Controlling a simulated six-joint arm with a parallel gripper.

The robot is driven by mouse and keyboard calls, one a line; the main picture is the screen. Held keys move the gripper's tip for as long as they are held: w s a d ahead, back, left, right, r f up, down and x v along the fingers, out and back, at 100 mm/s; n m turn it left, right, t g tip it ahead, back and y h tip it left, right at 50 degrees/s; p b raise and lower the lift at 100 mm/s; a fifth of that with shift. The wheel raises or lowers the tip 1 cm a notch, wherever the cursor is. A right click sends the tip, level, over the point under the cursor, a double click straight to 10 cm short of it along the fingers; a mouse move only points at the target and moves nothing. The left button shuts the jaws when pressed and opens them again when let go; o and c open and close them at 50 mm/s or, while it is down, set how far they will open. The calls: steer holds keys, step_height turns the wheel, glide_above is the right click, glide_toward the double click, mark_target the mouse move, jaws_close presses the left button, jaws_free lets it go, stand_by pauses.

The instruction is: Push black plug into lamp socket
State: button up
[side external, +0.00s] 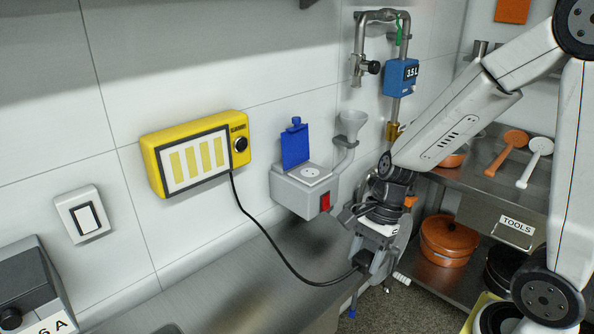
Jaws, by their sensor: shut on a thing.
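The black plug (361,260) is at the end of a black cable that hangs from the yellow lamp (196,152) on the wall. My gripper (369,268) is shut on the plug and holds it low, in front of the metal counter. A grey socket box (306,199) sits on the wall to the upper left of my gripper. It has a round white socket face (310,174) on top, a raised blue lid (295,145) and a red switch (325,202). The plug is apart from the socket.
A funnel (351,124) and pipework with a blue meter (401,76) stand right of the socket box. A white wall switch (84,214) and a grey box (30,288) are at left. Orange pots (447,239) sit on shelves at right. The cable (268,240) hangs across the counter.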

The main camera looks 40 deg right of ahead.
steer(key=w+d+r+m+t+h, duration=0.1)
steer(key=w+d+r+m, duration=0.2)
steer(key=w, duration=0.5)
steer(key=w+d+r+m+t+h, duration=0.1)
steer(key=w+d+r+m, duration=0.3)
steer(key=w+m, duration=0.4)
steer(key=w+d+r+m+t+h, duration=0.2)
steer(key=w+d+r+m, duration=0.2)
steer(key=w, duration=0.5)
steer(key=shift+w+d+m, duration=0.1)
steer(key=shift+d+m, duration=0.45)
steer(key=shift+m, duration=0.25)
steer(key=shift+w+d+r+m, duration=0.45)
steer(key=shift+w+m, duration=0.15)
steer(key=shift+w, duration=0.1)
steer(key=shift+f, duration=0.1)
steer(key=shift+t, duration=0.3)
steer(key=shift+f, duration=2.75)
steer(key=shift+f, duration=0.15)
